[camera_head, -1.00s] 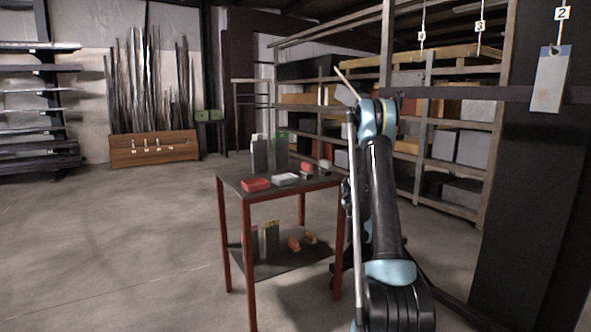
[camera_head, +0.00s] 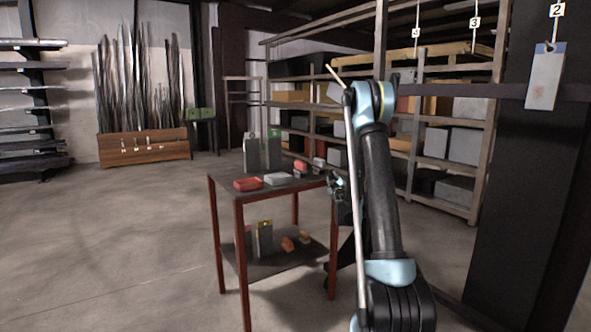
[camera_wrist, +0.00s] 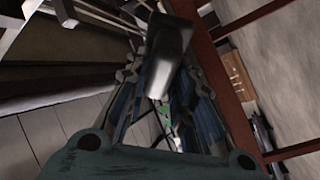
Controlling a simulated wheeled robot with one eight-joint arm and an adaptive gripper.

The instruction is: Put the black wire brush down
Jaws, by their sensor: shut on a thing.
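My gripper (camera_head: 337,188) is low beside the right edge of the red-legged table (camera_head: 212,208), partly hidden behind my arm. In the wrist view my gripper (camera_wrist: 165,85) is shut on a dark, smooth, tapered piece, which I take to be the black wire brush (camera_wrist: 172,50). The brush sticks out beyond the fingers, with a paler end between them. Its bristles cannot be made out. In the head view the brush cannot be told apart from the gripper.
On the table top are a red box (camera_head: 248,184), a pale grey box (camera_head: 278,179), upright grey packs (camera_head: 252,155) and small items at the right. The lower shelf (camera_head: 262,272) holds several items. Racks (camera_head: 425,150) stand behind at right. Open floor (camera_head: 110,230) lies to the left.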

